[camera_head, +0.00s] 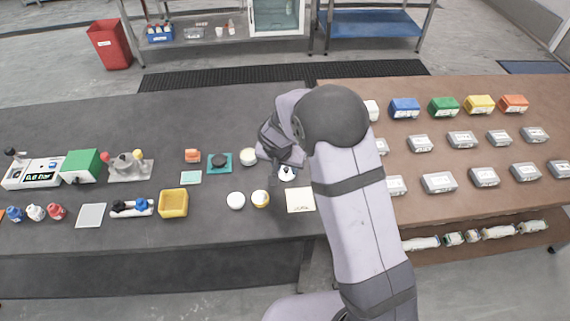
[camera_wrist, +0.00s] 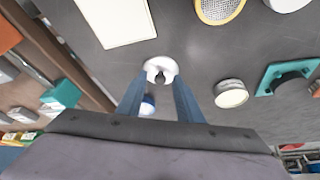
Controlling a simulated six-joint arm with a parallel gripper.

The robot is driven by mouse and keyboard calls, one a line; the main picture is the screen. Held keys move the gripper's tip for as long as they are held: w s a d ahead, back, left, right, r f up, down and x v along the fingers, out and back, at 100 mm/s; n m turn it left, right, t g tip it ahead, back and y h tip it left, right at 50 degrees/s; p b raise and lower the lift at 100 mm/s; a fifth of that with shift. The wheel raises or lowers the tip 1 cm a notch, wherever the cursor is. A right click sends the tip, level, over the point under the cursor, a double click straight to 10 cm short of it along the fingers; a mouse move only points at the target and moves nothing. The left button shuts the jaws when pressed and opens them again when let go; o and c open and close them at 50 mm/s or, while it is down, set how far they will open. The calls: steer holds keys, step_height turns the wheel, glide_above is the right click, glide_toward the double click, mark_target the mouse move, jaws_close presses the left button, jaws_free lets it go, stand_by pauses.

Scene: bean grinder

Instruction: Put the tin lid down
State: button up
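The tin lid (camera_wrist: 160,66) is a small white disc with a dark knob in its middle. It looks level on or close to the dark grey tabletop; I cannot tell whether it touches. In the head view the lid (camera_head: 288,174) shows just under my gripper (camera_head: 285,180), beside my forearm. In the wrist view my gripper (camera_wrist: 160,80) has its two blue fingers apart, one on each side of the lid. The knob stands between them with a visible gap on both sides. The exact tip contact with the rim is too small to tell.
A cream square (camera_head: 300,200) lies in front of the lid. A yellow-rimmed round sieve (camera_head: 260,198), a white dish (camera_head: 236,200) and a white cup (camera_head: 248,156) stand to the left. A blue-and-white thing (camera_wrist: 148,104) sits behind the lid. The brown table with boxes is right.

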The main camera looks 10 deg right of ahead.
steer(key=shift+r, duration=0.15)
steer(key=shift+r, duration=0.15)
steer(key=b+v, duration=0.1)
steer(key=v, duration=1)
steer(key=shift+s+a+r, duration=0.15)
steer(key=shift+s+r, duration=0.15)
steer(key=s+d+f+n+g, duration=0.1)
steer(key=s+d, duration=0.2)
steer(key=s, duration=0.5)
steer(key=s+d+f+n+g+y, duration=0.1)
steer(key=s+d+n, duration=0.1)
steer(key=s, duration=0.5)
steer(key=s+d+f+n+g, duration=0.1)
steer(key=s+d+f+g, duration=0.1)
steer(key=s+d, duration=0.3)
steer(key=s, duration=0.3)
steer(key=shift+s+n+y, duration=0.3)
steer(key=shift+f, duration=0.1)
